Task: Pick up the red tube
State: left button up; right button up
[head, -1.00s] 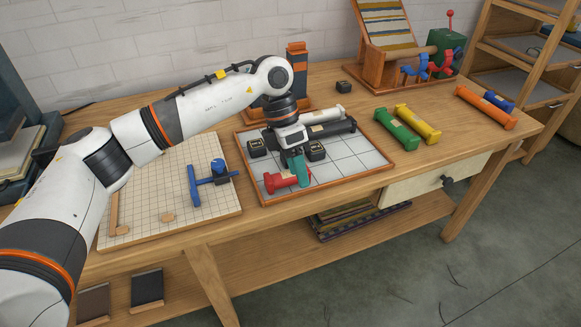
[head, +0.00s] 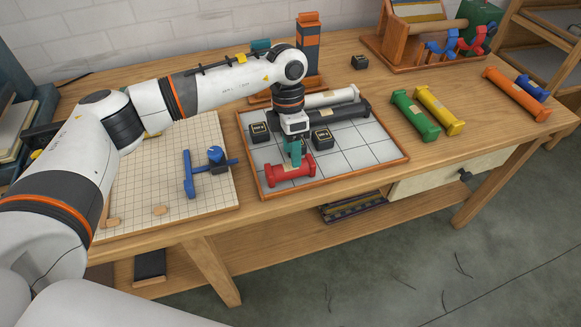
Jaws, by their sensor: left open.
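The red tube (head: 290,170) lies on the white gridded tray (head: 375,152), near its front left corner. It is a short spool shape with wider square ends and a pale label on top. My left gripper (head: 296,158) points down right at the tube, its teal fingers over the tube's middle from behind. The fingers are open; their tips are partly hidden, and I cannot tell whether they touch the tube. My right gripper is not in view.
On the tray, two black boxes (head: 259,132) (head: 321,137) flank my gripper, with a black tube (head: 345,113) and white tube (head: 332,97) behind. Green (head: 414,115), yellow (head: 439,110) and orange (head: 515,94) tubes lie to the right. A blue tool (head: 204,172) lies on the cutting board (head: 150,190).

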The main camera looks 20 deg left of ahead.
aim_at(290, 170)
pick_arm(q)
jog(key=f, duration=0.2)
jog(key=s+f, duration=0.1)
jog(key=f, duration=0.1)
jog(key=shift+d+p, duration=0.1)
jog(key=shift+p, duration=0.25)
jog(key=c, duration=0.8)
